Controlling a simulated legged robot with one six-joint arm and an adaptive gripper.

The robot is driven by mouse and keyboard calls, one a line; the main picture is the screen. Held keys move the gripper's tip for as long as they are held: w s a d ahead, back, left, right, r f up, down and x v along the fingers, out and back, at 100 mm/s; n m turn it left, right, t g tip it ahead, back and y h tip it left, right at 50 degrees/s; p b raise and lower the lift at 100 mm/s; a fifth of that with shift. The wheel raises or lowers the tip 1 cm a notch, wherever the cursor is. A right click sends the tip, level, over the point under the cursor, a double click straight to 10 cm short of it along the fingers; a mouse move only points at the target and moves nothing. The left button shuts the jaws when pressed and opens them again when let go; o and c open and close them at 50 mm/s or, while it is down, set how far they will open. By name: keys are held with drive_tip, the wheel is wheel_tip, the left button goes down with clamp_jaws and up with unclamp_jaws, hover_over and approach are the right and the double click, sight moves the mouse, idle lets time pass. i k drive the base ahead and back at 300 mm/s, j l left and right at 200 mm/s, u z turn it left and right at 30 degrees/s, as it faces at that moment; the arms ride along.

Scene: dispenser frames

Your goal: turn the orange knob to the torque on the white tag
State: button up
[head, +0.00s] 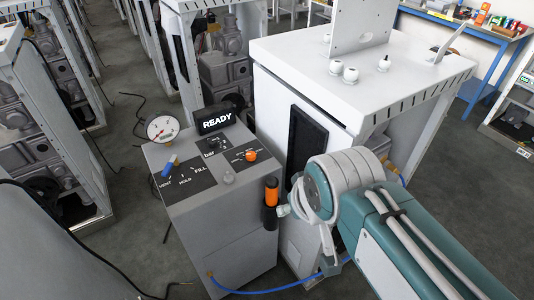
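A small orange knob (250,155) sits on a black plate on the sloped top of a grey console (228,183). Its scale is too small to read. An orange and black cylinder (270,192) stands upright against the console's right side, close to a grey joint of my arm. I cannot make out a white tag on or near the knob. My arm comes in from the lower right and bends down beside the console. My gripper's fingers do not show, and nothing touches the knob.
The console carries a round gauge (162,128), a black READY display (215,120) and a blue-handled selector (170,165) marked VENT, HOLD and FILL. A white cabinet (275,80) stands close behind on the right. A blue hose (262,290) runs low in front.

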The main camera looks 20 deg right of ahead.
sight(251, 156)
drive_tip(key=k+l, duration=0.1)
drive_tip(key=l, duration=0.25)
drive_tip(key=k+l, duration=0.15)
drive_tip(key=l, duration=0.2)
drive_tip(key=k+l, duration=0.1)
drive_tip(key=l, duration=0.3)
drive_tip(key=k+l, duration=0.15)
drive_tip(key=l, duration=0.2)
drive_tip(key=k+l, duration=0.1)
drive_tip(key=l, duration=0.25)
drive_tip(key=k+l, duration=0.1)
drive_tip(key=l, duration=0.25)
